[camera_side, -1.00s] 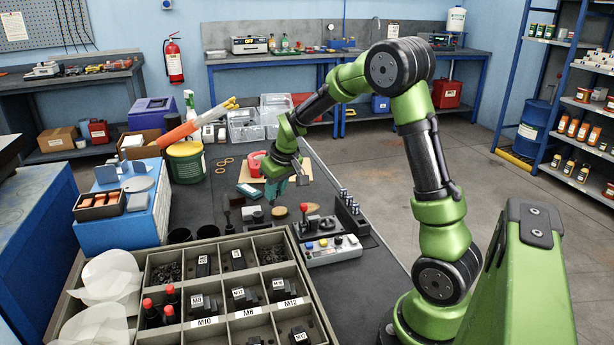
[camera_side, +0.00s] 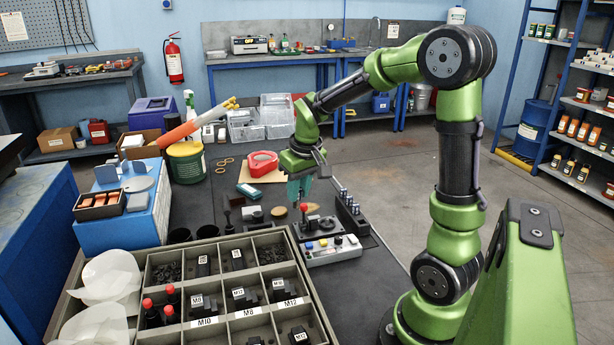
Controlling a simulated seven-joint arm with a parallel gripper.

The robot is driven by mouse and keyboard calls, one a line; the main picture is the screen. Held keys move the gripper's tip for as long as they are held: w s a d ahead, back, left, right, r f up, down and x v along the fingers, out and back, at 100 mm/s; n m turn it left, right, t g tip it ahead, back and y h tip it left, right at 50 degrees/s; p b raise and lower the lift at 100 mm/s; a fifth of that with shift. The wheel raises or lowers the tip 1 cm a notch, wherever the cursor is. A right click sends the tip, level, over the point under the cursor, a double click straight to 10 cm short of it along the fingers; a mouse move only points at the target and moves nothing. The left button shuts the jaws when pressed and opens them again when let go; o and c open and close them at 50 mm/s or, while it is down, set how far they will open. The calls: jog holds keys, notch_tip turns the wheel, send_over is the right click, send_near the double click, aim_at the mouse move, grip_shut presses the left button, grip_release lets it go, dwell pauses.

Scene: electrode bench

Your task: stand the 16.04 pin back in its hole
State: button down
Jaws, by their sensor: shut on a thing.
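My gripper (camera_side: 300,198) points down above the bench, its teal fingers just left of the pin rack and close behind the red-knobbed fixture (camera_side: 304,208). It is shut on a slim piece, the pin, which the fingers mostly hide; its marking cannot be read. The dark pin rack (camera_side: 352,221) stands at the right edge of the bench, with several upright metal pins (camera_side: 344,193) with pale tops. Its holes are too small to make out, so I cannot tell which one is empty. The gripper is apart from the rack.
A control box (camera_side: 332,250) with coloured buttons stands in front of the fixture. A divided parts tray (camera_side: 240,322) fills the near bench.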

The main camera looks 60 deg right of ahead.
jog(key=s+d+f+m+g+y, duration=0.1)
jog(key=s+d+f+m, duration=0.1)
jog(key=s+d+m, duration=0.35)
jog(key=s+d+f+m+g, duration=0.1)
jog(key=s+d+f+m, duration=0.1)
jog(key=s+d, duration=0.55)
jog(key=shift+w+d+f, duration=0.25)
jog(key=shift+d+f, duration=0.05)
jog(key=shift+f, duration=0.45)
jog(key=shift+w+d+f, duration=0.25)
jog(key=shift+f, duration=0.5)
jog(key=shift+w+d+f, duration=0.25)
jog(key=shift+d+f, duration=0.05)
jog(key=shift+f, duration=0.45)
jog(key=shift+f, duration=1.8)
jog(key=c, duration=0.9)
grip_release()
notch_tip(320, 180, up, 17)
